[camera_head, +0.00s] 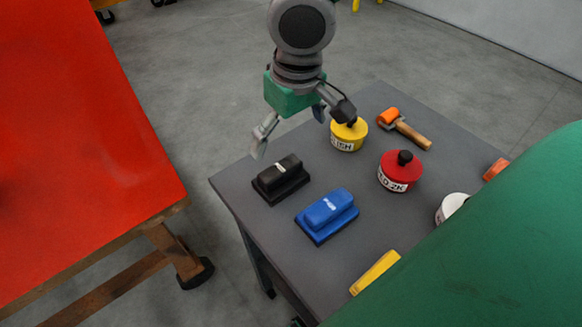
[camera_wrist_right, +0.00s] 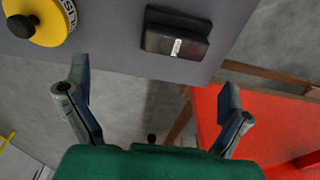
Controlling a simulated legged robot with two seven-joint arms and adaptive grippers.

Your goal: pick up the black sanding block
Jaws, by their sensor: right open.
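The black sanding block (camera_head: 281,178) lies on the grey table near its left corner in the head view. In the right wrist view the black sanding block (camera_wrist_right: 176,34) is at the top, beyond the fingertips. My right gripper (camera_head: 290,128) is open and empty, above the table's back left edge, behind the block and apart from it. Its two spread fingers show in the right wrist view (camera_wrist_right: 155,95), with only floor and table edge between them. My left gripper is not in view.
A blue sanding block (camera_head: 328,213) sits close to the black one. The grey table (camera_head: 330,270) also holds a yellow pot (camera_head: 348,135), red pot (camera_head: 400,172), white pot (camera_head: 449,207), orange roller (camera_head: 405,128) and yellow item (camera_head: 375,272). A red panel (camera_head: 80,150) stands left.

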